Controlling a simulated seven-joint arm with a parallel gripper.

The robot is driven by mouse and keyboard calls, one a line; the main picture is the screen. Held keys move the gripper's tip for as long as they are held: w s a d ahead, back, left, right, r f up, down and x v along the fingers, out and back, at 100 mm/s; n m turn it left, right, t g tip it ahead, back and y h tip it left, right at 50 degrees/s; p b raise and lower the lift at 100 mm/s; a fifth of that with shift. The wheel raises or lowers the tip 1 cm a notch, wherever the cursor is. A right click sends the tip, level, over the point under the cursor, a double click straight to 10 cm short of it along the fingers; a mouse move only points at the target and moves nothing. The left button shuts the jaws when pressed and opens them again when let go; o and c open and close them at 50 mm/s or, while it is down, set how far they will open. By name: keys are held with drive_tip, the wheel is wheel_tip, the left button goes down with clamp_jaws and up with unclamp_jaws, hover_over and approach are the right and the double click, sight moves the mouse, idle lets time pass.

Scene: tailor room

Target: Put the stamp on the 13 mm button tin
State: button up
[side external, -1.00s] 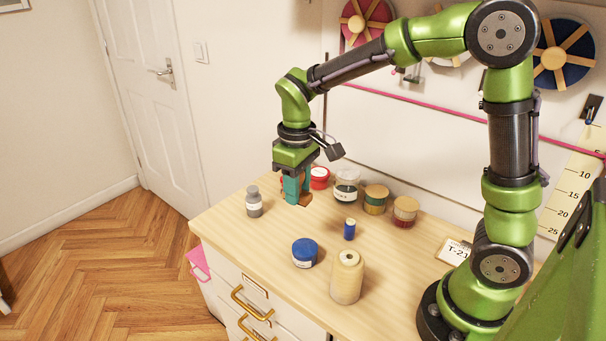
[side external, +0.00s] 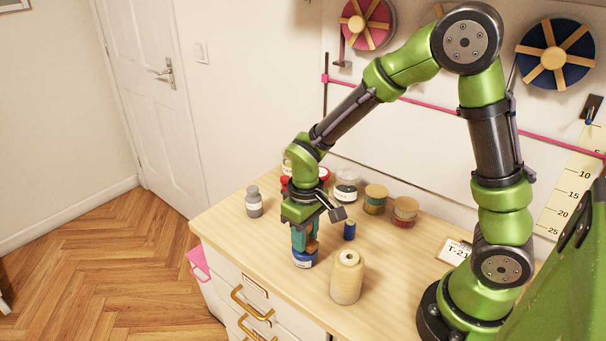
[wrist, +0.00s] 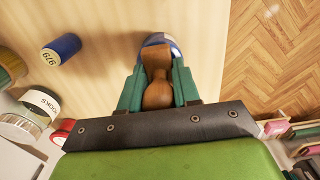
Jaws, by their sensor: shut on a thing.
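The stamp is a brown wooden piece with a rounded handle (wrist: 157,88), held between the teal fingers of my gripper (wrist: 158,92). In the side view my gripper (side external: 304,238) points down over a blue round tin (side external: 305,259), with the stamp (side external: 312,244) between the fingers. The stamp's lower end is at the tin's top; I cannot tell whether they touch. In the wrist view the tin (wrist: 165,40) shows partly behind the stamp. The side view shows a white label on the tin, too small to read.
A cream thread cone (side external: 347,277) stands close to the right of the tin, and a small blue spool (side external: 349,230) stands behind. A grey bottle (side external: 254,202) is at the left. Several jars, including a white-labelled one (side external: 346,187), line the back.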

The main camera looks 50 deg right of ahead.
drive_tip(key=shift+f, duration=0.15)
drive_tip(key=o, duration=1.1)
drive_tip(key=shift+c, duration=0.2)
wheel_tip(320, 180, up, 12)
drive_tip(key=shift+r, duration=0.15)
drive_tip(key=s+d+r+m+t+y, duration=0.1)
drive_tip(key=s+r+m+t+y, duration=0.1)
drive_tip(key=s+r+m+t, duration=0.2)
drive_tip(key=shift+s+d+r+t, duration=0.25)
drive_tip(key=shift+s+r+t, duration=1.45)
drive_tip(key=shift+s, duration=1.55)
